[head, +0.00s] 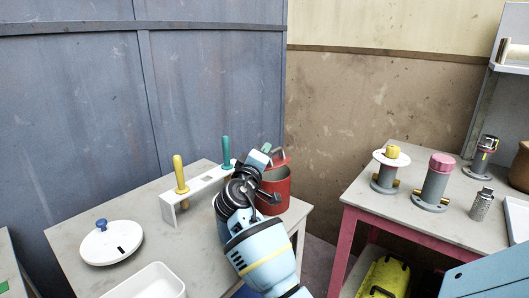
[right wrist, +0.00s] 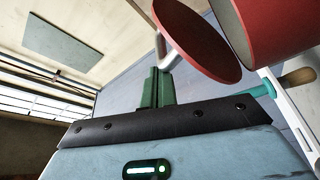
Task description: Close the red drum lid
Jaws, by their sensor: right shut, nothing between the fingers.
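The red drum (head: 281,194) stands on the left table near its right edge, partly hidden behind my right arm. Its red lid (head: 279,161) is raised off the opening and tilted. In the right wrist view the lid (right wrist: 197,38) is a round red disc at an angle to the drum wall (right wrist: 272,28), with a pale metal handle (right wrist: 161,48) on its face. My right gripper (right wrist: 157,75) is shut and empty, its green fingers close to the handle; I cannot tell whether they touch. In the head view the right gripper (head: 265,149) is beside the lid. My left gripper is not in view.
A white rack (head: 196,196) holding yellow-handled (head: 180,173) and teal-handled (head: 226,152) tools stands left of the drum. A white round lid with a blue knob (head: 111,242) and a white tray (head: 148,283) are nearer. The right table (head: 405,215) holds pipe pieces.

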